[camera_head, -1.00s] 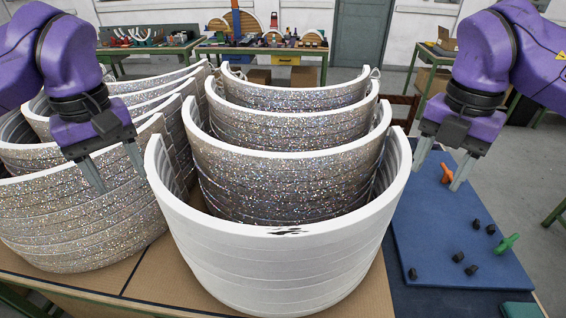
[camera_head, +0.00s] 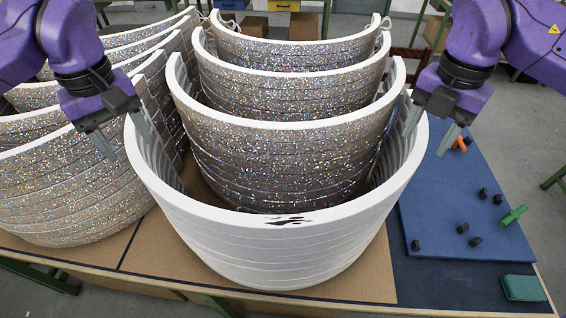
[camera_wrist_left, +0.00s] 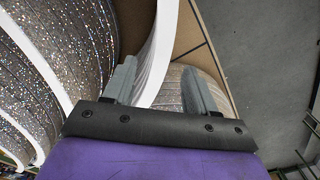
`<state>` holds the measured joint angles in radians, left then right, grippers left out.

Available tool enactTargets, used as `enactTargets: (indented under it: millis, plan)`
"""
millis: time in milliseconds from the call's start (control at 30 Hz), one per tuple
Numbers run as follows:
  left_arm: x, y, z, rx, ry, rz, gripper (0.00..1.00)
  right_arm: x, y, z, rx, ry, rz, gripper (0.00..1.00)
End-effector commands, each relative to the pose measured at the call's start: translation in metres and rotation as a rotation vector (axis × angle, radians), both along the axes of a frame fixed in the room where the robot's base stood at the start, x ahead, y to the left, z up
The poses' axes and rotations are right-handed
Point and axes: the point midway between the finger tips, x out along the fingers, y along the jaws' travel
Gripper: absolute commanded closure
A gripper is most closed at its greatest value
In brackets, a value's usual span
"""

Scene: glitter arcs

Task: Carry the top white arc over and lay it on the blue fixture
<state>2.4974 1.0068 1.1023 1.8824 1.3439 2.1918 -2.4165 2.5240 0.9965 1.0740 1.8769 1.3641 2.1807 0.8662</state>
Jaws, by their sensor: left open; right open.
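The top white arc (camera_head: 290,222) lies on the front stack of white arcs, a black smudge on its front edge and its open side facing away from me. My left gripper (camera_head: 128,150) is open at the arc's left end. In the left wrist view the white arc (camera_wrist_left: 158,50) shows between the open fingers (camera_wrist_left: 162,85); I cannot tell how deep it sits there. My right gripper (camera_head: 425,140) is open at the arc's right end, which it partly hides. The blue fixture (camera_head: 430,215) lies flat at the right, with black knobs, a green clamp (camera_head: 513,215) and an orange clamp (camera_head: 461,142).
Glittery arc stacks stand behind the white stack (camera_head: 290,150) and at the left (camera_head: 70,195), close to my left gripper. A dark green block (camera_head: 523,288) lies at the table's right front corner. Bare brown tabletop (camera_head: 350,280) shows in front of the stack.

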Motion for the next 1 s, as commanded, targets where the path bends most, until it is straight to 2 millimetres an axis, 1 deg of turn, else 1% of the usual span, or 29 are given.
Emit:
enactTargets:
  millis: [33, 100, 200, 300, 433, 700, 733, 767, 800, 867, 900, 1000]
  plan:
    - [-0.001, 0.000, -0.011, -0.002, 0.004, 0.000, 0.44, -0.001, 0.000, -0.010, 0.002, 0.002, 0.001, 0.43]
    - [-0.001, 0.000, -0.024, -0.002, 0.004, 0.001, 0.44, -0.001, 0.000, -0.024, 0.001, 0.001, 0.001, 0.43]
    - [-0.001, 0.000, -0.040, 0.000, 0.002, 0.000, 0.44, -0.001, 0.000, -0.039, 0.001, 0.000, 0.000, 0.43]
    - [-0.001, 0.000, -0.051, -0.001, 0.001, 0.001, 0.44, -0.001, 0.000, -0.051, 0.001, 0.000, 0.001, 0.43]
    - [-0.001, 0.000, -0.058, -0.001, -0.001, 0.000, 0.44, -0.001, 0.000, -0.058, 0.001, -0.001, 0.000, 0.43]
    - [-0.001, 0.000, -0.059, 0.000, -0.001, 0.001, 0.44, -0.001, 0.000, -0.059, 0.001, -0.002, 0.000, 0.43]
    - [-0.001, 0.000, -0.059, 0.000, -0.001, 0.001, 0.50, -0.001, 0.000, -0.059, 0.001, -0.002, 0.000, 0.50]
    - [-0.001, 0.000, -0.059, 0.000, -0.001, 0.001, 0.60, -0.001, 0.000, -0.059, 0.001, -0.002, 0.000, 0.59]
    - [-0.001, 0.000, -0.059, 0.000, -0.001, 0.001, 0.73, -0.001, 0.000, -0.059, 0.001, -0.002, 0.000, 0.72]
    - [-0.001, 0.000, -0.059, 0.000, -0.001, 0.001, 0.92, -0.001, 0.000, -0.059, 0.001, -0.002, 0.000, 0.92]
    - [-0.001, 0.000, -0.059, 0.000, -0.001, 0.001, 1.00, -0.001, 0.000, -0.059, 0.001, -0.002, 0.000, 1.00]
    - [-0.001, 0.000, -0.059, 0.000, -0.001, 0.001, 1.00, -0.001, 0.000, -0.059, 0.001, -0.003, -0.001, 1.00]
